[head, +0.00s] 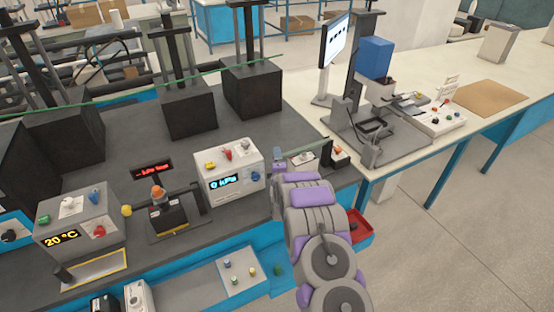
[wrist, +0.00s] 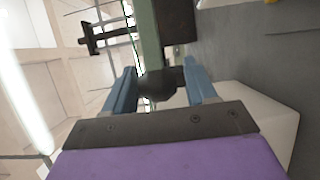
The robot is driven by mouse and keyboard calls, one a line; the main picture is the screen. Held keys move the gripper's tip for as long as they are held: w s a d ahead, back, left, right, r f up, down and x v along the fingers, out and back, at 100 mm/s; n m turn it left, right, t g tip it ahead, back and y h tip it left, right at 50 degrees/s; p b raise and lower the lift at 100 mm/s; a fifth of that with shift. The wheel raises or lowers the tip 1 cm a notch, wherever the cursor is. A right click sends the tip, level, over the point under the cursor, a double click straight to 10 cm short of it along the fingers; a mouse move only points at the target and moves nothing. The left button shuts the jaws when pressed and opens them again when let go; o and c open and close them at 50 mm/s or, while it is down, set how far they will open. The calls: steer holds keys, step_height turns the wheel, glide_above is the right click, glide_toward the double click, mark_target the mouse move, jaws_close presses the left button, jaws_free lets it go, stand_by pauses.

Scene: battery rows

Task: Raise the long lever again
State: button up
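The long lever shows in the wrist view as a green bar (wrist: 148,40) with a rounded black knob (wrist: 157,85) at its near end. My gripper (wrist: 160,82) has its two blue fingers apart, one on each side of the knob. A gap shows between the knob and the fingers, so it does not look clamped. In the head view my gripper (head: 279,155) is just right of the white box with the "0 kPa" display (head: 229,172). The lever's knob cannot be clearly made out there.
Black blocks with tall posts (head: 252,90) stand behind on the dark bench. A grey box showing "20 °C" (head: 78,222) and an orange-topped device (head: 160,200) are at left. A monitor (head: 334,40) stands on the white table at right. A red tray (head: 360,228) is beside my arm.

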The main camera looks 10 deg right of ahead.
jaws_close()
stand_by(0.3)
